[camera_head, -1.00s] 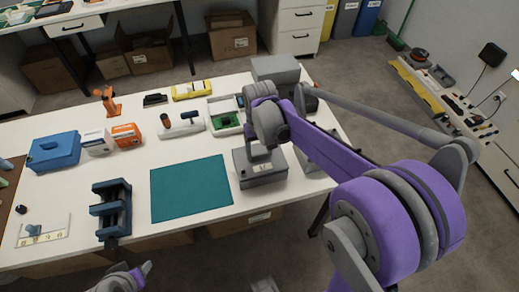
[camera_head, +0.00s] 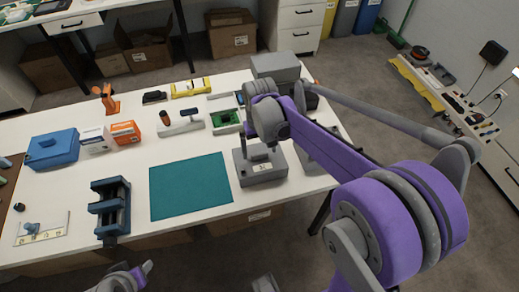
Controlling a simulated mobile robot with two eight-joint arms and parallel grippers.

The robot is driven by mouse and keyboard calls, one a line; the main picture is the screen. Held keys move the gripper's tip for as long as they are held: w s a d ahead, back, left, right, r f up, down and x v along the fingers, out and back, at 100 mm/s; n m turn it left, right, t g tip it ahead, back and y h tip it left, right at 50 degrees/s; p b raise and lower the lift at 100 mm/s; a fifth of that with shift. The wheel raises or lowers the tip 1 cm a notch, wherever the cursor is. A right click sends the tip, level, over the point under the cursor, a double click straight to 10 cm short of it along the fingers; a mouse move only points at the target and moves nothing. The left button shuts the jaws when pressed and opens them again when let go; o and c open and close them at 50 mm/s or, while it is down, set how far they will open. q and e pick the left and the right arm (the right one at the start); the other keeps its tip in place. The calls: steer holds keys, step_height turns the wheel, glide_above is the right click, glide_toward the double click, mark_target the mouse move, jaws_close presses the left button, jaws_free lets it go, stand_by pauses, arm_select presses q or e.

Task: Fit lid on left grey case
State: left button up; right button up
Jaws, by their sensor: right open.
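The left grey case (camera_head: 261,172) stands on the white table, right of the teal mat, with a pale label on its front. My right gripper (camera_head: 260,153) is open, pointing down right over the top of this case. It hides part of the case's top, so I cannot tell how the lid sits or whether the fingers touch it. A second grey case (camera_head: 313,160) stands to the right, mostly hidden behind my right arm. My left gripper (camera_head: 137,274) is at the bottom edge, off the table's front, only partly in view.
The teal mat (camera_head: 190,187) is bare. A dark blue vise-like fixture (camera_head: 110,208), a blue box (camera_head: 53,150) and small cartons (camera_head: 126,133) stand to the left. A green board (camera_head: 227,121) and a big grey box (camera_head: 275,68) lie behind the gripper.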

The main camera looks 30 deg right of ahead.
step_height(320, 180, up, 10)
steer(key=shift+p, duration=0.4)
steer(key=shift+f, duration=0.1)
stand_by(0.8)
